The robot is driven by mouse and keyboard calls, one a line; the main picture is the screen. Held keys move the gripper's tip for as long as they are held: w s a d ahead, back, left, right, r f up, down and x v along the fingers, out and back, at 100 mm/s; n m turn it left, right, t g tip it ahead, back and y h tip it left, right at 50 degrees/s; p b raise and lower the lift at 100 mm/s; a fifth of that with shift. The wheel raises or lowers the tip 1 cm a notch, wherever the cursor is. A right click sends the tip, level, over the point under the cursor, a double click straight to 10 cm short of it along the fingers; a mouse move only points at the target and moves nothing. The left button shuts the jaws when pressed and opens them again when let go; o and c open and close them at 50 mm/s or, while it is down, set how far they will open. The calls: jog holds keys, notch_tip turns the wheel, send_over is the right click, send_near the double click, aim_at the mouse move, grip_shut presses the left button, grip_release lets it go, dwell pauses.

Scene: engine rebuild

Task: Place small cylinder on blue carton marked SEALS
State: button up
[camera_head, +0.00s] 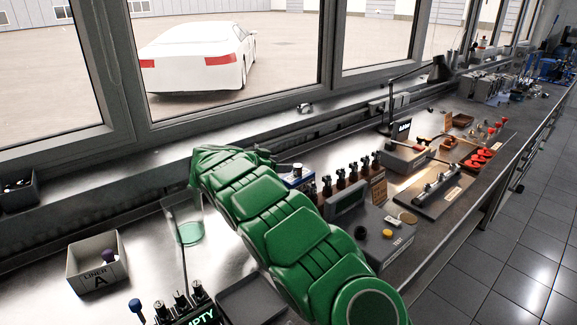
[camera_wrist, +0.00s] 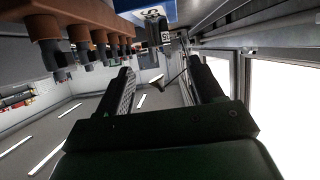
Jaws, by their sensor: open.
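The blue carton (camera_head: 298,180) with a white label stands on the bench towards the window side, just past the bend of my green arm. In the head view my gripper (camera_head: 285,168) is small and partly hidden.
A brown rack (camera_wrist: 80,12) of several dark upright parts is close beside the carton. A grey test unit (camera_head: 375,240) stands nearer.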

jog(key=shift+v, duration=1.25)
jog(key=s+d+r+g+h, duration=0.15)
jog(key=s+d+r, duration=0.25)
jog(key=d, duration=0.6)
jog(key=s+d+r+g+y, duration=0.1)
jog(key=s+d+r+g, duration=0.25)
jog(key=d, duration=0.65)
jog(key=s+d+r+n+g+y, duration=0.2)
jog(key=s+d+r+g, duration=0.1)
jog(key=s+d, duration=1.15)
jog(key=s+f+n+g+y, duration=0.3)
jog(key=s+n+y, duration=0.25)
jog(key=s, duration=2.35)
jog(key=s+a+f+y, duration=0.1)
jog(key=s+a+f, duration=0.1)
jog(key=s, duration=0.3)
jog(key=s+a+f+n+y, duration=0.1)
jog(key=s+a+f, duration=0.1)
jog(key=s, duration=0.4)
jog(key=shift+s+a+y, duration=0.25)
jog(key=shift+a+y, duration=0.05)
jog(key=shift+a, duration=0.55)
jog(key=shift+n, duration=0.25)
